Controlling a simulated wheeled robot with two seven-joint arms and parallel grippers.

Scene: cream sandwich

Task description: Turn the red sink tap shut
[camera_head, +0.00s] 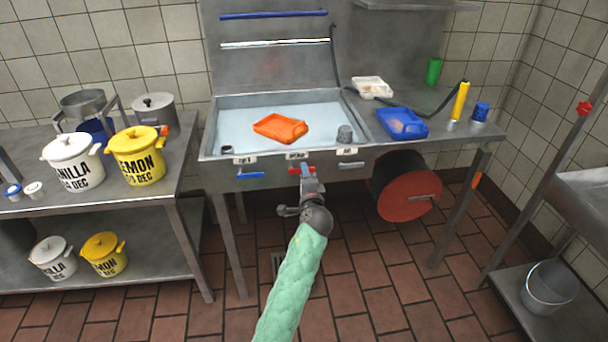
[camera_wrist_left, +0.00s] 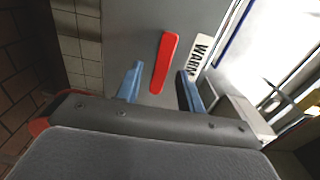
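The red sink tap (camera_head: 299,170) is a short flat lever on the sink's front panel, in the middle of the tap row, and its near part is partly hidden by my gripper in the head view. My left gripper (camera_head: 308,180) is right in front of it. In the left wrist view the red lever (camera_wrist_left: 164,62) is tilted and lies between the two blue-grey fingers of the gripper (camera_wrist_left: 160,70). The fingers are open, with a gap on each side of the lever. A white label reading "WARM" (camera_wrist_left: 199,55) is beside it. My right gripper is not in view.
A blue tap lever (camera_head: 250,175) is to the left and a grey lever (camera_head: 351,165) to the right. The sink basin (camera_head: 240,105) holds water and an orange tray (camera_head: 281,127). A red-ended drum (camera_head: 410,194) hangs under the counter at right.

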